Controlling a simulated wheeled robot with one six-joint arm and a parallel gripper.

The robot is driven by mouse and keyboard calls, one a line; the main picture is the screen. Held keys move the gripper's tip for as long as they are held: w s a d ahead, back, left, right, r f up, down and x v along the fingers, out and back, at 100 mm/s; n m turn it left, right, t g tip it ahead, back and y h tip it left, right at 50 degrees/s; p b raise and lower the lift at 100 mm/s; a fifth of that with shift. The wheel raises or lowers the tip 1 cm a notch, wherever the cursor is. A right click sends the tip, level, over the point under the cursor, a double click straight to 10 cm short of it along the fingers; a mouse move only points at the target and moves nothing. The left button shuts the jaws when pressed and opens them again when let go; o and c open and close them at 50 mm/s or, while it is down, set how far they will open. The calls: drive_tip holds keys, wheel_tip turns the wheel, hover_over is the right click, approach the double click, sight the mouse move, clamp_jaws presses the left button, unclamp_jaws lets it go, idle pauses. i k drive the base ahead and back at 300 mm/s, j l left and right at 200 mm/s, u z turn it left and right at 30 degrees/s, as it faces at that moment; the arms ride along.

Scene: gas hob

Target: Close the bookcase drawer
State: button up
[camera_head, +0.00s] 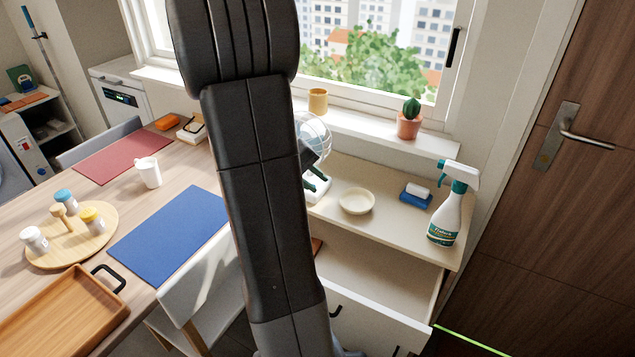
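The white bookcase (400,228) stands below the window, to the right of my arm. Its drawer (378,328) is pulled out toward me. The inside is visible and looks empty where I can see it. Two dark handles show near the bottom edge, one by my arm. My dark arm runs down the middle of the view and hides the left part of the bookcase and drawer.
A spray bottle (446,207), a cream bowl (357,201), a blue sponge (415,199) and a fan (314,138) are on the bookcase top. A table (110,188) and a white chair (200,287) stand left. A wooden door (540,210) is at right.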

sight(388, 292)
drive_tip(key=k+l+z, duration=0.2)
drive_tip(key=z, duration=0.15)
drive_tip(key=k+l+z, duration=0.1)
drive_tip(key=l+z, duration=0.2)
drive_tip(key=k+l+z, duration=0.1)
drive_tip(key=l+z, duration=0.25)
